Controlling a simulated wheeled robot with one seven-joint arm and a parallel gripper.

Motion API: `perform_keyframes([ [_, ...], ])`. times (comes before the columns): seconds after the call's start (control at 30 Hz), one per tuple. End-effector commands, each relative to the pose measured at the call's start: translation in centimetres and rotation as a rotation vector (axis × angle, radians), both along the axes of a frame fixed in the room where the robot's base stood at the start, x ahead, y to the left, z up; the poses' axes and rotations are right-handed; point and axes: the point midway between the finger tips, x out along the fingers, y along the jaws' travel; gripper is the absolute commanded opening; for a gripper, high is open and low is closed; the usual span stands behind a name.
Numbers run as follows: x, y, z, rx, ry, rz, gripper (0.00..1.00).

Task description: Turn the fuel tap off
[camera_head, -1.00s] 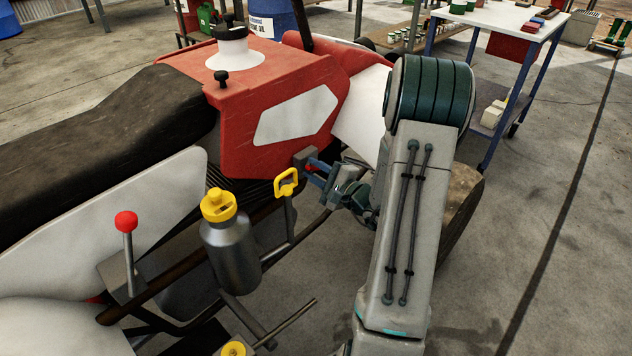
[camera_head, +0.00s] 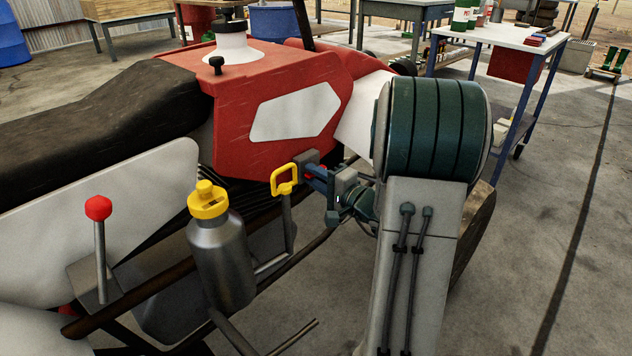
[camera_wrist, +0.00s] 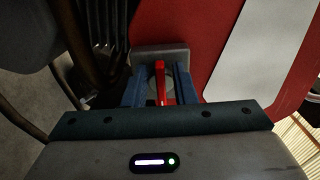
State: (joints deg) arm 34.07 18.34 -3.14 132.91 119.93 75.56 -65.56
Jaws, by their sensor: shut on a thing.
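The fuel tap is a grey block (camera_head: 307,157) with a small red lever, low on the side of the red tank (camera_head: 270,110). In the wrist view the red lever (camera_wrist: 160,84) stands upright in the picture, in front of the grey block (camera_wrist: 160,56). My gripper (camera_head: 318,173) reaches the tap from the right. Its blue fingers lie on either side of the lever in the wrist view (camera_wrist: 157,84), shut on it. The fingers mostly cover the lever in the head view.
A yellow handle (camera_head: 284,180) stands just left of the tap. A grey bottle (camera_head: 222,262) with a yellow cap and a red-knobbed lever (camera_head: 99,208) are farther left. A blue-legged table (camera_head: 505,36) is at the back right. Open floor (camera_head: 545,220) lies to the right.

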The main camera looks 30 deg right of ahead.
Motion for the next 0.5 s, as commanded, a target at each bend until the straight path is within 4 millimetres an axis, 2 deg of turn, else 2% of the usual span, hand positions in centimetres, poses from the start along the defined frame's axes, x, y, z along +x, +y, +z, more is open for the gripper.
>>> perform_keyframes([
  [0.33,0.05,-0.32,0.04,-0.003,0.0,-0.009,0.01],
  [0.37,0.05,-0.32,0.04,-0.003,0.0,-0.009,0.3],
  [0.5,0.03,-0.24,0.04,-0.003,-0.001,-0.006,0.31],
])
